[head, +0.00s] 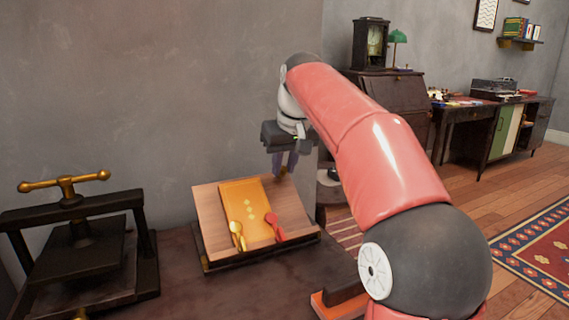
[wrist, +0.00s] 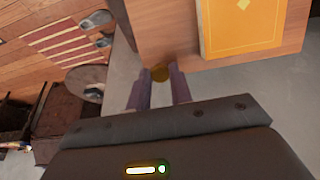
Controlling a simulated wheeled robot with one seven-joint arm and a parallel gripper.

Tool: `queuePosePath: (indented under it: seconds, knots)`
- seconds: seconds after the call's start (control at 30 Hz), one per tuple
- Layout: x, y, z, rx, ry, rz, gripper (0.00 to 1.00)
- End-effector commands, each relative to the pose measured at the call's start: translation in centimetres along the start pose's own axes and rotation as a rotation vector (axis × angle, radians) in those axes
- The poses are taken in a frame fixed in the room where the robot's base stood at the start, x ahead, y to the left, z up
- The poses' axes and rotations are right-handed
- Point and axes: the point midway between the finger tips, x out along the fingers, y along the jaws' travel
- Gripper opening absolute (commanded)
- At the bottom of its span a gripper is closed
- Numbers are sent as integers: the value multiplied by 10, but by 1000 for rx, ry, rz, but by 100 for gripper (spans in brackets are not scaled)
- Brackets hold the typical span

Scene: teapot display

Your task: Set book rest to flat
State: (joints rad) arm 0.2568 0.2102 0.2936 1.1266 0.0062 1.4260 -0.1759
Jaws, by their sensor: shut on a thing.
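The book rest (head: 209,210) is a wooden board on a dark base, tilted up at its back edge, on the dark table. An orange-yellow book (head: 243,197) lies on the board, with a yellow clip and a red clip along its front. My gripper (head: 283,172) is at the board's top right corner. The book's corner (wrist: 240,28) also shows there.
A black press with a brass handle (head: 65,185) stands at the left of the table. A grey wall is close behind the book rest. A dark cabinet, a desk and a patterned rug (head: 540,250) are at the right. The table between press and book rest is clear.

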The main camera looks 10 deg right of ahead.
Motion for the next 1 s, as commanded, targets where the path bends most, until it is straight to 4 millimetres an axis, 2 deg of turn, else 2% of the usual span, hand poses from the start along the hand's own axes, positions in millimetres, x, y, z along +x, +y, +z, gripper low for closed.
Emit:
queuePosePath:
  seconds: [0.53, 1.0]
  knots:
    - [13, -1, -9, -2, 4, -1, 0]
    - [45, -1, -18, -2, 6, -2, 0]
